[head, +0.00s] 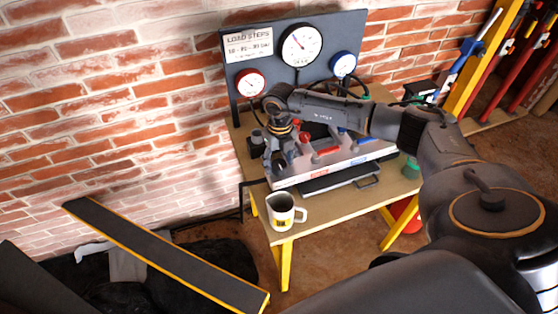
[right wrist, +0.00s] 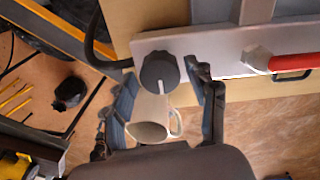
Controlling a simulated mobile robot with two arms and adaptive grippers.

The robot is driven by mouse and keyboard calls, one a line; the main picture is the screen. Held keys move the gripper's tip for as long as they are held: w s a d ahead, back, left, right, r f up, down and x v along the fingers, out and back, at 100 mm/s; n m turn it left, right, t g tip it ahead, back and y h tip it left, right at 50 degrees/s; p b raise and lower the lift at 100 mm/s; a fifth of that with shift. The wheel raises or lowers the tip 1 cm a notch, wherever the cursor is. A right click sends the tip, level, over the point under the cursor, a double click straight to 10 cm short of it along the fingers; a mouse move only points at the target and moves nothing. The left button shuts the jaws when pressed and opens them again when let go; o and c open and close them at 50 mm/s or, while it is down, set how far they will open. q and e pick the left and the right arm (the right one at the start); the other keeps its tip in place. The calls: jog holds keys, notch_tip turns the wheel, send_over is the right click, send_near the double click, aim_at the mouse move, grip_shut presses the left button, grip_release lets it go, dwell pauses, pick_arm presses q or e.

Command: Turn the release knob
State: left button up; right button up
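The dark round knob (right wrist: 160,71) with a pale pointer line sits at the left end of a light metal block (right wrist: 215,45) in the right wrist view. My right gripper (right wrist: 163,78) is open, with one finger on each side of the knob and a visible gap to each. I cannot tell how far its tips are above the knob. In the head view my right gripper (head: 275,168) points down at the left end of the block (head: 290,182), and the knob is hidden or too small to make out. My left gripper is not in view.
A red-handled valve (right wrist: 292,62) stands right of the knob. A white mug (head: 283,212) is at the table's (head: 262,205) front corner. A gauge board (head: 275,72) with several dials stands behind, against the brick wall. A dark plank (head: 165,250) lies at lower left.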

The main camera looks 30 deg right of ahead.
jog(key=c, duration=0.8)
jog(key=shift+o, duration=0.2)
jog(key=n+b, duration=0.3)
jog(key=shift+f+n, duration=0.2)
jog(key=shift+n, duration=0.1)
jog(key=n+b, duration=0.4)
jog(key=n, duration=0.1)
jog(key=n+b, duration=0.3)
jog(key=n, duration=0.2)
jog(key=n+b, duration=0.2)
jog(key=n, duration=0.2)
jog(key=shift+r, duration=0.2)
jog(key=shift+n+b, duration=0.3)
jog(key=shift+b, duration=0.05)
